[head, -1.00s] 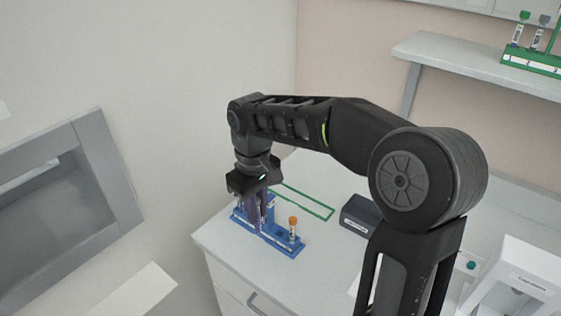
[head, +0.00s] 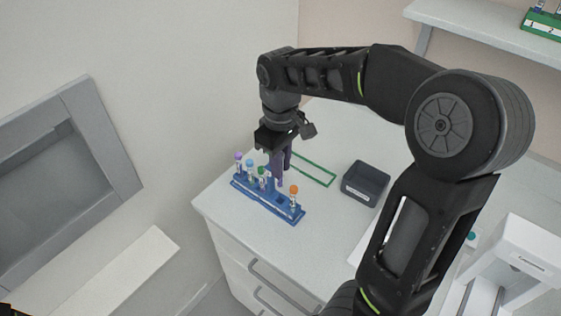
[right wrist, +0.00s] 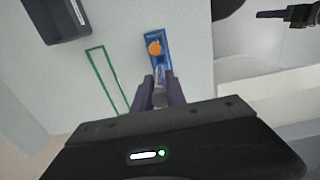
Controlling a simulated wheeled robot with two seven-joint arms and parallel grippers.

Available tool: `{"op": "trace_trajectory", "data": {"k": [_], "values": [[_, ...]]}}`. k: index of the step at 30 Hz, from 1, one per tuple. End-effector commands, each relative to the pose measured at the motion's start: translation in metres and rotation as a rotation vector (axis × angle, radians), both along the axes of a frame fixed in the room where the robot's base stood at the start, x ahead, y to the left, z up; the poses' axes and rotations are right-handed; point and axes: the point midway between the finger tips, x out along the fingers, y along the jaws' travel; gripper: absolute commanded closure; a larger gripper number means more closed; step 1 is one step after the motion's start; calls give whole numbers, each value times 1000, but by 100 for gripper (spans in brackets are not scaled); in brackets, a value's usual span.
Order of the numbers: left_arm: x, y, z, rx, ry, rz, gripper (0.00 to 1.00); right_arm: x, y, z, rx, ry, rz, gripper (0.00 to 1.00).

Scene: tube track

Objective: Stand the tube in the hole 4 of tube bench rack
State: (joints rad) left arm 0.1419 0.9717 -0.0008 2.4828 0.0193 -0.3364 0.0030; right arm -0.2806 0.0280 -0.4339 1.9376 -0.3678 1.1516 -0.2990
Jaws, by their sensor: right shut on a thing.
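The blue tube bench rack (head: 250,196) stands near the counter's front left edge. It holds purple-, blue- and green-capped tubes at its left part and an orange-capped tube (head: 293,191) near its right end. My right gripper (head: 279,178) points down over the rack between the green- and orange-capped tubes. In the right wrist view its purple fingers are shut on a greyish tube (right wrist: 160,96). The fingers hide most of this tube, and I cannot tell whether its bottom is in a hole. My left gripper (right wrist: 270,14) shows partly at the top right of the right wrist view; its opening is unclear.
A green rectangular outline (head: 318,176) lies on the counter behind the rack. A dark open box (head: 365,184) stands to its right. A white device (head: 515,262) is at the lower right.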

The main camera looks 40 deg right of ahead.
Motion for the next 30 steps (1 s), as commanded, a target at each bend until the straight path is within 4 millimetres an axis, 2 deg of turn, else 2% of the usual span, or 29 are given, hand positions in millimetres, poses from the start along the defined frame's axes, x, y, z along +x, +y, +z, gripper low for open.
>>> {"op": "trace_trajectory", "data": {"k": [13, 30], "values": [[1, -3, -27, -7, -11, -1, 58, 0, 0, -38, 0, -1, 0, 100], [1, -4, -30, -9, -14, -2, 58, 0, 0, -42, 1, 0, 0, 100]]}}
